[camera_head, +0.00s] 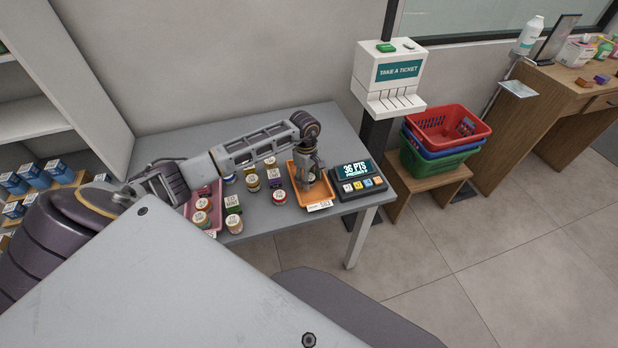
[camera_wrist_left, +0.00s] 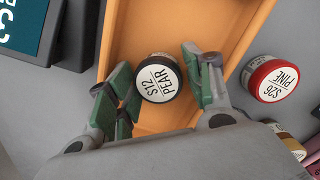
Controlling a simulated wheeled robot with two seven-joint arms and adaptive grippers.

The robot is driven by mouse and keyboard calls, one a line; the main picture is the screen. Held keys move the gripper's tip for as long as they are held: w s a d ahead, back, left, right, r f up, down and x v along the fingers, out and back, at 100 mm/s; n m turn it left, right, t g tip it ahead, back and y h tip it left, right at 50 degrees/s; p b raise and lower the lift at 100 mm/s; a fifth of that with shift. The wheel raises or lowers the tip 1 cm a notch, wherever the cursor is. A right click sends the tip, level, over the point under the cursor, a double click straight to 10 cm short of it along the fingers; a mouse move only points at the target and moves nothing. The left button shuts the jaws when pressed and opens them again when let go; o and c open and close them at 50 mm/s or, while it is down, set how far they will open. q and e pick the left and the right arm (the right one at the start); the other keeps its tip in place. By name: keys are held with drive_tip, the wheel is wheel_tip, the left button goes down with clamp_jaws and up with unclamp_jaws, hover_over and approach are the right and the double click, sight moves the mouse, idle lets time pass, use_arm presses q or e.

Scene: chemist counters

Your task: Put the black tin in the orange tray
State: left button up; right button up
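The black tin (camera_wrist_left: 158,78), with a white lid label reading "S12 PEAR", is inside the orange tray (camera_wrist_left: 150,22) in the left wrist view. It appears to rest on the tray floor. My left gripper (camera_wrist_left: 156,75) has its fingers spread on either side of the tin, with small gaps showing. In the head view the left gripper (camera_head: 307,174) reaches down over the orange tray (camera_head: 323,189) and mostly hides the tin. My right gripper is not seen.
A points display (camera_head: 358,180) stands right beside the tray. A red tin (camera_wrist_left: 275,80) sits on the table (camera_head: 270,222) on the other side, near several more tins and a pink tray (camera_head: 211,218). Stacked baskets (camera_head: 446,130) stand beyond the table.

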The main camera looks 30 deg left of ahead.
use_arm(q)
drive_tip(key=shift+r, duration=0.15)
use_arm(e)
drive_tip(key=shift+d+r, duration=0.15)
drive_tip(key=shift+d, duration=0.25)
use_arm(q)
drive_tip(key=shift+r, duration=0.25)
wheel_tip(320, 180, up, 12)
drive_tip(key=shift+a+f+b, duration=0.25)
drive_tip(key=shift+a+b, duration=0.15)
drive_tip(key=shift+b, duration=0.05)
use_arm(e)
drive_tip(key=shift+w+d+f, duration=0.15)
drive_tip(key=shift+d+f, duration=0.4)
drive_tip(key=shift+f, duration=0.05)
